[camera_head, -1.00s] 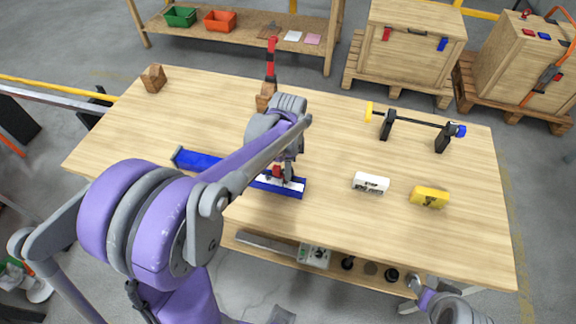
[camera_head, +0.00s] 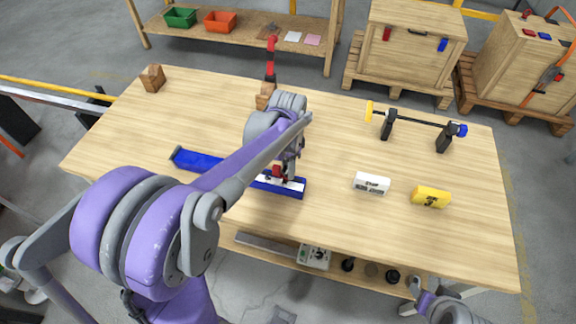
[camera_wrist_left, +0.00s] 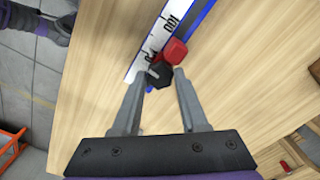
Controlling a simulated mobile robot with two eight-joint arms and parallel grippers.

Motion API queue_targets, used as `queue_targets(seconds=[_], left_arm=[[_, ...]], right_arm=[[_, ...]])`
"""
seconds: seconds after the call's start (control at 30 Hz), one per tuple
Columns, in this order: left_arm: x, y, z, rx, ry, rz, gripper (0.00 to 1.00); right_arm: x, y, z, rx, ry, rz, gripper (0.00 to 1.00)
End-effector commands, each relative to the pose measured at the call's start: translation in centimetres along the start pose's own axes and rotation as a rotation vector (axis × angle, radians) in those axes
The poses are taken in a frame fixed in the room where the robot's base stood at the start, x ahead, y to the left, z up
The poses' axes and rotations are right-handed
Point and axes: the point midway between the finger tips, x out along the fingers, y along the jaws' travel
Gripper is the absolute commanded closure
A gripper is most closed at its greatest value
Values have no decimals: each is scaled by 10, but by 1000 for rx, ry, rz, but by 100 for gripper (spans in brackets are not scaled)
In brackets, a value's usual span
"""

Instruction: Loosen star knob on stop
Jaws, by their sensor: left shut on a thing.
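The red stop (camera_head: 277,171) sits on a blue rail (camera_head: 198,161) with a white scale, near the front middle of the table. In the left wrist view, the red stop (camera_wrist_left: 174,51) has a black star knob (camera_wrist_left: 159,75) on its near side. My left gripper (camera_wrist_left: 162,78) is shut on the knob, with one finger on each side of it. In the head view, my left forearm covers part of the rail, and the knob is too small to make out.
A white block (camera_head: 371,184) and a yellow block (camera_head: 430,197) stand to the right. A black rod on two stands (camera_head: 415,121) is behind them. A red-and-black upright post on a wooden block (camera_head: 265,96) is at the back edge. The front right of the table is clear.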

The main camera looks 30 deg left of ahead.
Motion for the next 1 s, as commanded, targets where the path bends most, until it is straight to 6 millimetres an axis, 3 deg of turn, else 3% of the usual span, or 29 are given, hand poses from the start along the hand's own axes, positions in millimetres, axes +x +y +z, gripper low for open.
queue_targets(seconds=[0.1,0.13,0.3,0.67,1.0], left_arm=[[0,0,0,1,-1,1,100],[0,0,0,2,-1,1,55],[0,0,0,2,-1,0,26],[-5,0,0,3,0,0,26],[-66,0,0,3,0,0,26]], right_arm=[[0,0,0,0,0,0,50],[0,0,0,0,0,0,50],[0,0,0,0,0,0,50],[-1,0,-1,0,0,0,50],[-5,0,-5,0,4,0,50]])
